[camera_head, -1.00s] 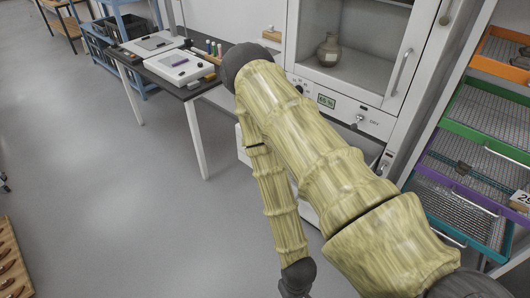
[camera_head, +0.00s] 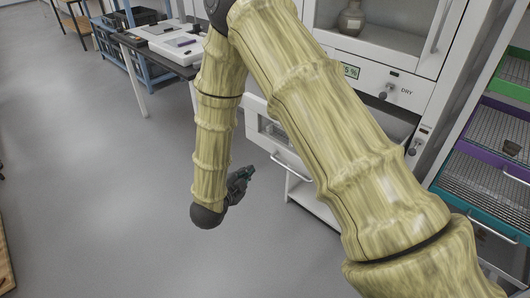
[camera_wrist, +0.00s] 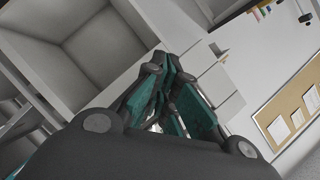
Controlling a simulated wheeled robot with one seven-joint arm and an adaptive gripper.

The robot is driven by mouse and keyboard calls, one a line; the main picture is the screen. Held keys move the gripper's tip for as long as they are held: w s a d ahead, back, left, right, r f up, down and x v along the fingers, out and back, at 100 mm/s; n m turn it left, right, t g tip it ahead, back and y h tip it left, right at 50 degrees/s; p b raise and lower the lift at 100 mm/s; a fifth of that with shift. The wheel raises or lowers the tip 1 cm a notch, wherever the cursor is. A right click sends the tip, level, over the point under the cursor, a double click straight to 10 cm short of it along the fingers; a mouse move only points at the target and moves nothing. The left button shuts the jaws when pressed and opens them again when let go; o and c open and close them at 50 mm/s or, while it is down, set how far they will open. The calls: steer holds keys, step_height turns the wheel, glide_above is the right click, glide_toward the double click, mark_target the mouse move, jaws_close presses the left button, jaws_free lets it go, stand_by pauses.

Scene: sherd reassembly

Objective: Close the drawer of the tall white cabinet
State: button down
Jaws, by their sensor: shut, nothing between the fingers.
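The tall white cabinet (camera_head: 405,58) stands at the upper right in the head view, with a vase behind its upper door and a panel marked DRY. Its drawer (camera_head: 256,119) is pulled out below, partly hidden by my arm. A curved handle (camera_head: 291,167) shows low on the drawer's front. My gripper (camera_head: 250,171) is shut and empty, left of the drawer's handle and apart from it in the picture. In the wrist view my gripper (camera_wrist: 168,62) shows with its teal-padded fingers together. I cannot tell whether the pale box shapes behind it are the drawer.
A rack of coloured mesh trays (camera_head: 490,150) stands close to the cabinet's right. A dark worktable (camera_head: 150,52) with white equipment is at the upper left, beside a blue shelf rack (camera_head: 112,40). The grey floor (camera_head: 90,180) is open on the left.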

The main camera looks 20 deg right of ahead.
steer(key=a+r+m+g+h+b, duration=0.3)
steer(key=r+m+h+b, duration=0.35)
steer(key=m, duration=0.35)
steer(key=m+b, duration=0.1)
steer(key=b, duration=0.1)
glide_toward(271, 133)
steer(key=shift+g, duration=0.3)
steer(key=x, duration=0.7)
steer(key=shift+w+r, duration=0.1)
steer(key=shift+r, duration=0.05)
steer(key=shift+d, duration=0.1)
